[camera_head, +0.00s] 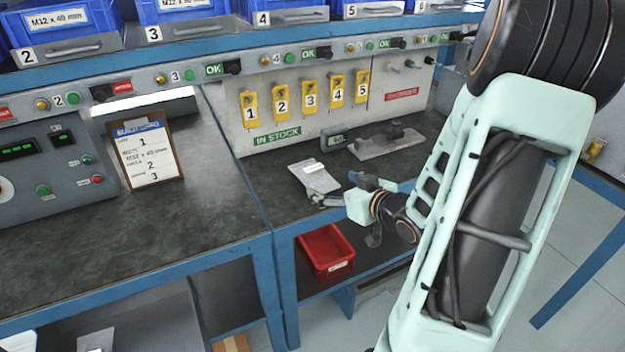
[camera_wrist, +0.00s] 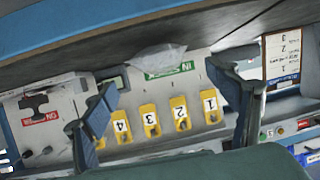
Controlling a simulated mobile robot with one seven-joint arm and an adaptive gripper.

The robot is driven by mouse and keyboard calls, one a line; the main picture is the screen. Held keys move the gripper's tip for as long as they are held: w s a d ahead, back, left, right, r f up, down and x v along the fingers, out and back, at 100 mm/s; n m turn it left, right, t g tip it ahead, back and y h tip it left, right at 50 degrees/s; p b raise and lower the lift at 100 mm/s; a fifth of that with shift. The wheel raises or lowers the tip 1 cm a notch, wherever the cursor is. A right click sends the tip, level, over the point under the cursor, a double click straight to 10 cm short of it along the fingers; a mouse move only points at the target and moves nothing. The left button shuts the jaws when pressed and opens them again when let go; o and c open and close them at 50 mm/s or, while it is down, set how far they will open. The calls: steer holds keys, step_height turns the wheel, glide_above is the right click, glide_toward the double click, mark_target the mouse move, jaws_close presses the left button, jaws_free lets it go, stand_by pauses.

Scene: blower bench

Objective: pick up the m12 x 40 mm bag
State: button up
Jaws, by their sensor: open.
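A clear bag with a white label (camera_head: 315,177) lies on the dark bench top; its label is too small to read. It also shows in the wrist view as a pale, flat shape (camera_wrist: 158,57), seen nearly edge-on between and beyond the fingers. My gripper (camera_head: 338,192) is low over the bench near its front edge, with its fingers pointing toward the bag. In the wrist view my gripper (camera_wrist: 160,82) has its two fingers wide apart, with nothing held. I cannot tell whether a finger touches the bag.
A tag panel (camera_head: 240,125) with numbered yellow tags stands behind the bag. A grey plate with a handle (camera_head: 388,145) lies to its right. A clipboard (camera_head: 150,152) stands at left. A red bin (camera_head: 326,250) sits on the lower shelf. Blue bins (camera_head: 180,12) line the upper shelf.

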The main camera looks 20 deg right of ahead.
mark_target(313, 176)
steer(key=b+x, duration=0.3)
steer(key=x, duration=0.7)
steer(key=shift+w+f, duration=0.15)
steer(key=shift+w, duration=0.15)
steer(key=c, duration=1.5)
steer(key=shift+c, duration=1.4)
steer(key=shift+r, duration=0.2)
